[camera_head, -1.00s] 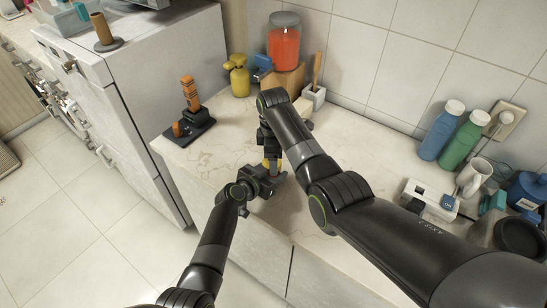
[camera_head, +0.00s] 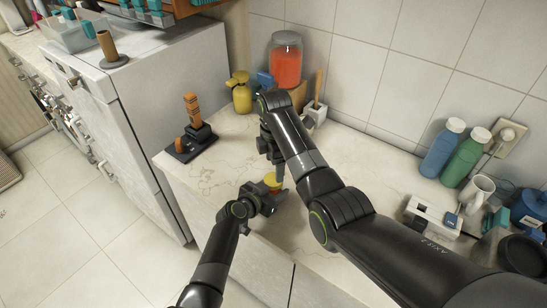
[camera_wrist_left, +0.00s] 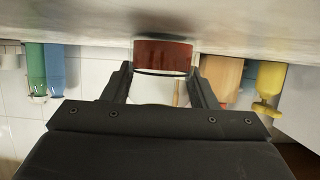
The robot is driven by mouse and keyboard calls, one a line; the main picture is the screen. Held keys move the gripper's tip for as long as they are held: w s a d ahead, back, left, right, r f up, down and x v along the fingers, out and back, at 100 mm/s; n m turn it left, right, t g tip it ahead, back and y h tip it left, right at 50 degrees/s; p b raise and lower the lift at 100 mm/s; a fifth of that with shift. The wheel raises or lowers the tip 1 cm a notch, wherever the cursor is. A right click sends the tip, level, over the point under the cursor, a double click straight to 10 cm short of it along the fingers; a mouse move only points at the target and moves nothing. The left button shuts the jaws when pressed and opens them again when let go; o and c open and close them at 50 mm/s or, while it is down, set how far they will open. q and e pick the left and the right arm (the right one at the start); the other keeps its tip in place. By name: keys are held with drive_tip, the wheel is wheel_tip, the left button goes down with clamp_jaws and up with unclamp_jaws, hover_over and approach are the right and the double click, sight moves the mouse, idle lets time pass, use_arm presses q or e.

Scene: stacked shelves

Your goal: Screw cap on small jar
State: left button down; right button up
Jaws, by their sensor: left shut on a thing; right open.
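The small jar (camera_wrist_left: 163,57) shows in the left wrist view as clear glass with red-brown contents, between the two fingers of my left gripper (camera_wrist_left: 163,82). The head view shows my left gripper (camera_head: 274,195) shut on it, low over the front of the counter. A yellow cap (camera_head: 272,182) shows at the jar's top in the head view; whether it is seated tightly I cannot tell. My right gripper (camera_head: 277,168) is open, pointing down just above the cap, and partly hides it. The cap does not show in the left wrist view.
The pale counter (camera_head: 235,150) has a black stand with orange pieces (camera_head: 193,130) at left. A yellow pump bottle (camera_head: 241,93) and a red-filled jar (camera_head: 286,60) stand at the back. Blue (camera_head: 442,145) and green (camera_head: 466,155) bottles and a white mug (camera_head: 477,192) stand right.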

sight(273, 179)
drive_tip(key=n, duration=0.2)
drive_tip(key=r+n, duration=0.1)
drive_tip(key=n, duration=0.3)
drive_tip(key=shift+a+r+n, duration=0.1)
drive_tip(key=shift+r+n, duration=0.15)
drive_tip(key=shift+n, duration=0.05)
drive_tip(key=n, duration=0.2)
drive_tip(key=r+n, duration=0.1)
drive_tip(key=n, duration=0.2)
drive_tip(key=shift+a, duration=0.1)
drive_tip(key=shift+f, duration=4.05)
drive_tip(key=c, duration=1)
drive_tip(key=m, duration=0.6)
drive_tip(key=shift+m, duration=0.4)
drive_tip(key=m, duration=0.6)
